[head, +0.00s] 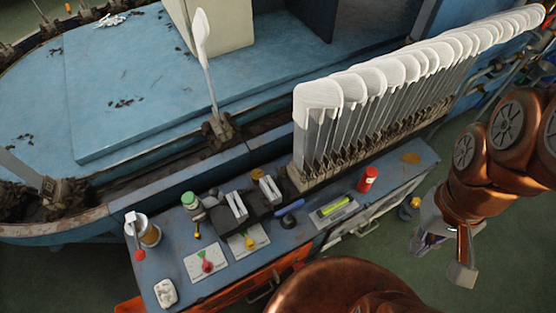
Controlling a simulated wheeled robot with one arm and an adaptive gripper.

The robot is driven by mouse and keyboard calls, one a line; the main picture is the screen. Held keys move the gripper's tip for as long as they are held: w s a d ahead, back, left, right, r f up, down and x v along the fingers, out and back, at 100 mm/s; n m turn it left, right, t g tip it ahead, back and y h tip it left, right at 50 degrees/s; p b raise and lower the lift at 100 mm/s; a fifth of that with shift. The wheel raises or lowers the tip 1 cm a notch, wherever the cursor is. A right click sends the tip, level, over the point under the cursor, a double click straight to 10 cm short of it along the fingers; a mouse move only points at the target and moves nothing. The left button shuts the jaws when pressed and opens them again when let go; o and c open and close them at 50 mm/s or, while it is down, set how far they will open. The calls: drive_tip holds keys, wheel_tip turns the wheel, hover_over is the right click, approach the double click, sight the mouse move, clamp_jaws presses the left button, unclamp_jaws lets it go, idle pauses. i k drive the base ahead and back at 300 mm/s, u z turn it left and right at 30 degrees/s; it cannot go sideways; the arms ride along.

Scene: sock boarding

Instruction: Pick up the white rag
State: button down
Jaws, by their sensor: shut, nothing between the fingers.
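A small crumpled white rag (165,292) lies on the front left corner of the blue-grey workbench top (225,272). My gripper (443,257) hangs at the right of the head view, past the right end of the bench and over the green floor. It is far from the rag, with the width of the bench between them. The gripper is shut and empty; its fingers show only small and in part.
A row of white-topped boards (320,100) stands along the bench's back. On the bench are a mug (148,233), green-capped bottle (192,202), red can (367,179), tray with a yellow-green item (334,209) and cards (207,262). A blue machine table (130,80) lies behind.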

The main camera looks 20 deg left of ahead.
sight(166, 292)
drive_tip(key=u, duration=2.95)
drive_tip(key=k, duration=1.3)
drive_tip(key=u, duration=1.15)
drive_tip(key=i, duration=1.65)
drive_tip(key=z, duration=0.8)
